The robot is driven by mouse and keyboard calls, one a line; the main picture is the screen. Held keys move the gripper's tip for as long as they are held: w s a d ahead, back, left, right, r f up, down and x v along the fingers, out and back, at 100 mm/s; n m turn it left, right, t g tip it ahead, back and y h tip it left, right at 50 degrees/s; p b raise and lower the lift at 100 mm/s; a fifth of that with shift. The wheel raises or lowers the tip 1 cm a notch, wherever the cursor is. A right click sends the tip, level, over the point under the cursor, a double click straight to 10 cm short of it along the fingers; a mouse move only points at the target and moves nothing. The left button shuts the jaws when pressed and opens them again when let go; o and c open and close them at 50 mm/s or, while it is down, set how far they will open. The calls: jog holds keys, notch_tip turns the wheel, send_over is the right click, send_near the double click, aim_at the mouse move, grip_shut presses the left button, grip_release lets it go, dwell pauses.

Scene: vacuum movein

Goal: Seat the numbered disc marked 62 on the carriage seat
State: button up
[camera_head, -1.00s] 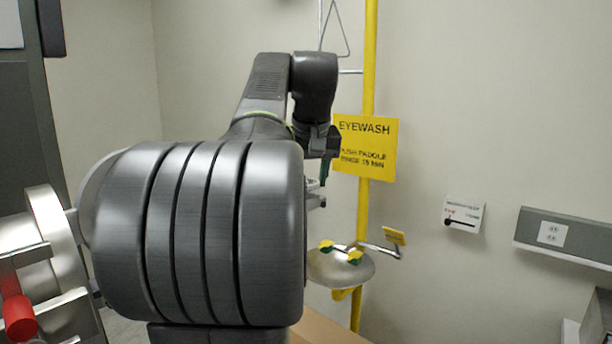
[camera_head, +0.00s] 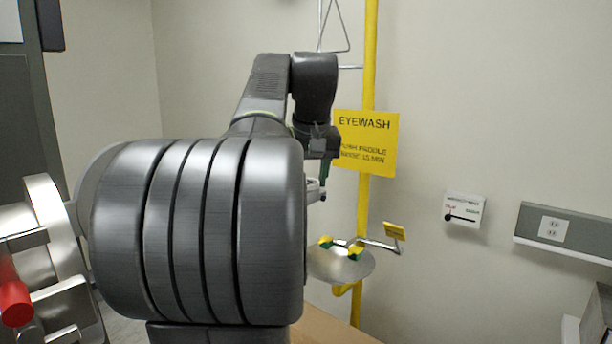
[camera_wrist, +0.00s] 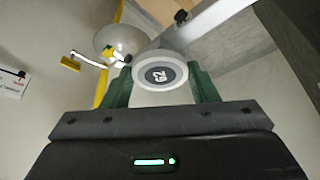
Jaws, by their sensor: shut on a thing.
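My gripper (camera_wrist: 160,84) is shut on a round pale disc (camera_wrist: 160,72) with a dark centre label that reads 62. In the wrist view its green fingers grip the disc from both sides, and its marked face is towards the camera. In the head view my gripper (camera_head: 323,178) hangs from the end of my arm, in front of the eyewash sign and pipe; a small pale part of the disc (camera_head: 315,193) shows beside my large arm joint. I cannot identify the carriage seat in either view.
An eyewash bowl (camera_head: 340,264) on a yellow pipe (camera_head: 364,215) stands beyond my gripper, with a yellow sign (camera_head: 366,143). Large round metal equipment (camera_head: 55,235) with a red handle (camera_head: 12,300) is at left. A lever plate (camera_head: 464,210) is on the right wall.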

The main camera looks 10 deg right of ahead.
jog(key=shift+f, duration=0.3)
jog(key=o, duration=1.1)
jog(key=v, duration=1.4)
jog(key=shift+f, duration=0.1)
jog(key=shift+f, duration=0.15)
jog(key=x, duration=1.3)
jog(key=shift+w+f, duration=0.2)
jog(key=shift+r, duration=0.15)
